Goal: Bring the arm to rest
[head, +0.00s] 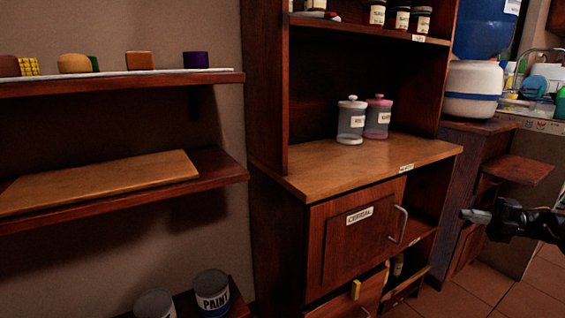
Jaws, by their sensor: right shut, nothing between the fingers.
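My right gripper (478,215) comes in from the right edge of the head view. It is shut and empty, pointing left. It is in front of the area to the right of the wooden cabinet (335,245), and a visible gap separates it in the picture from the cabinet door's curved metal handle (398,225). My left gripper is not in the view.
The cabinet top (300,172) holds two lidded jars (351,121). Wall shelves (225,168) stand at left, with a wooden board (100,182) on one. Paint cans (212,292) sit low. A water dispenser (473,80) and sink counter are at back right. Tiled floor (480,285) shows at lower right.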

